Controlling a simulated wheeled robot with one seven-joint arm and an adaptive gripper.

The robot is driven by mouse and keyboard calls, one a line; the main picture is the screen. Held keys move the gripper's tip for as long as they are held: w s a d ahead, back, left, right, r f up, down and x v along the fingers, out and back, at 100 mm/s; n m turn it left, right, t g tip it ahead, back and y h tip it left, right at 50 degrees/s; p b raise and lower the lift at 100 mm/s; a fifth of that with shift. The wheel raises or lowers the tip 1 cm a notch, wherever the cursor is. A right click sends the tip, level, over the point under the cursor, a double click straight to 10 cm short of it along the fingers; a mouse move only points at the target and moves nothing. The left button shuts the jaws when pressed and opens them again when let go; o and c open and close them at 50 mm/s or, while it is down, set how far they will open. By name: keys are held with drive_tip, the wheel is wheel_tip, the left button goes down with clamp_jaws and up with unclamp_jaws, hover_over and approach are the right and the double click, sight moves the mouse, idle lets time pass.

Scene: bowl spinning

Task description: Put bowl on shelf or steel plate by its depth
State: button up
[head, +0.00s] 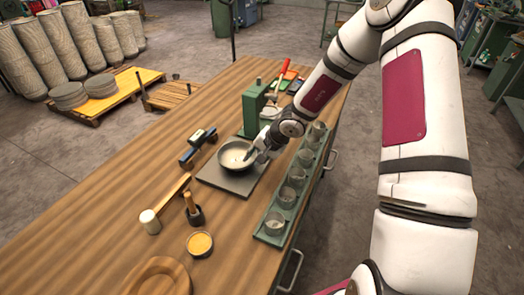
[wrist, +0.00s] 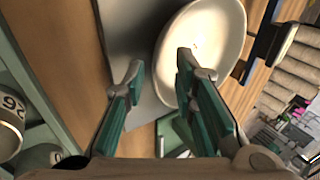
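A pale cream bowl with a dark grey outside (head: 236,152) sits over a flat grey steel plate (head: 226,183) near the middle of the bench. My gripper (head: 258,152) is at the bowl's right rim. In the wrist view, the bowl (wrist: 226,32) is at upper right and the plate (wrist: 128,25) is behind it. My gripper (wrist: 160,65) is open there, with one finger in front of the bowl's inside and the other outside its rim. I cannot tell whether either finger touches it. I cannot identify a shelf for certain.
A green tray with several cups (head: 268,238) runs along the bench's right edge, close to my arm. A green stand (head: 254,108) is behind the plate. A dark gauge-like tool (head: 198,145), a mallet (head: 150,220) and an amber-filled dish (head: 200,243) lie left and in front.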

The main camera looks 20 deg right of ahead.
drive_tip(key=shift+v, duration=0.85)
drive_tip(key=shift+s+d+r, duration=0.25)
drive_tip(key=shift+s+r, duration=0.15)
drive_tip(key=shift+r, duration=0.05)
drive_tip(key=p+v, duration=0.2)
drive_tip(key=v, duration=0.6)
drive_tip(key=a+r+n+t+h, duration=0.15)
drive_tip(key=a+r+n, duration=0.4)
drive_tip(key=r, duration=0.55)
drive_tip(key=s+a+r+n, duration=0.4)
drive_tip(key=s+a+r, duration=0.1)
drive_tip(key=s+r, duration=0.3)
drive_tip(key=s+d+r, duration=0.2)
drive_tip(key=s, duration=0.5)
drive_tip(key=s+d+r+h, duration=0.1)
drive_tip(key=s+d+r, duration=0.1)
drive_tip(key=s, duration=0.5)
drive_tip(key=s+d+r+g+h, duration=0.1)
drive_tip(key=s+d+r, duration=0.1)
drive_tip(key=s, duration=0.5)
drive_tip(key=shift+r, duration=0.9)
